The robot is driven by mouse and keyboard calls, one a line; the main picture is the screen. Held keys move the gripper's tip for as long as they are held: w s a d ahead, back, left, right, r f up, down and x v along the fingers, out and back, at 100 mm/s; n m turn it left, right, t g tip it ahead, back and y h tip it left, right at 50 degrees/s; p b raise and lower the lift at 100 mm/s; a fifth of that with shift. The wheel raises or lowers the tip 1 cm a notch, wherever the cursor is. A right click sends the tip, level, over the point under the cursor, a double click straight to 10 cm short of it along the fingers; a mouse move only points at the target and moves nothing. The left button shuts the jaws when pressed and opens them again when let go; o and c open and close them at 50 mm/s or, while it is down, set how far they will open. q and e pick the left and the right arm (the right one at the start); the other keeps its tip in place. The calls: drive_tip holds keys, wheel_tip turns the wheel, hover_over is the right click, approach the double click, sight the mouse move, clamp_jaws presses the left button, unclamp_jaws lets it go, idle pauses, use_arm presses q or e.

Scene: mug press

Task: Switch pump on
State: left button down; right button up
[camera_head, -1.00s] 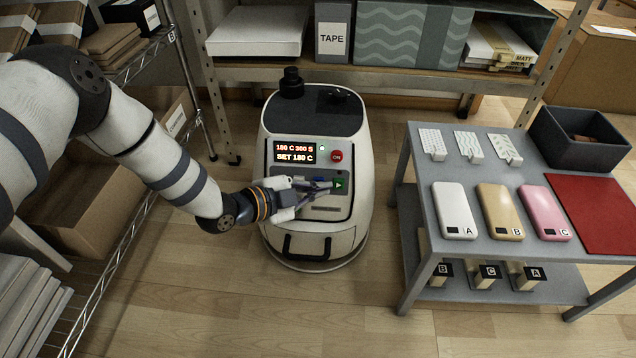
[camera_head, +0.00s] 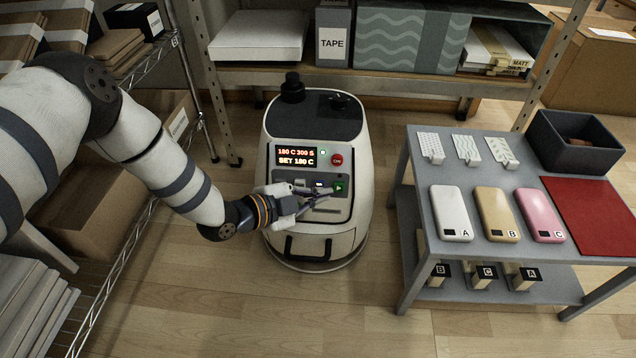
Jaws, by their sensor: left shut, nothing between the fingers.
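The white and dark machine (camera_head: 350,228) stands on the floor in the middle. Its lit display (camera_head: 297,156) reads "180 C 300 S" and "SET 180 C", with a small green light (camera_head: 323,152) beside it. A red button marked "ON" (camera_head: 337,160) is right of the display. My right gripper is not in view.
A grey table (camera_head: 470,258) on the right holds white, tan and pink cases, several small patterned pieces, a dark bin (camera_head: 573,150) and a red mat (camera_head: 595,212). Shelving stands behind and at left. The wooden floor in front is clear.

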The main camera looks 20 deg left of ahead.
use_arm(q)
drive_tip(key=shift+s, duration=0.1)
drive_tip(key=s+p, duration=0.1)
drive_tip(key=s+d+p, duration=0.1)
drive_tip(key=s, duration=0.1)
drive_tip(key=s+r+p, duration=0.1)
drive_tip(key=s+p, duration=0.1)
drive_tip(key=shift+s+d+r, duration=0.1)
drive_tip(key=shift+s+d, duration=0.1)
drive_tip(key=shift+d, duration=0.1)
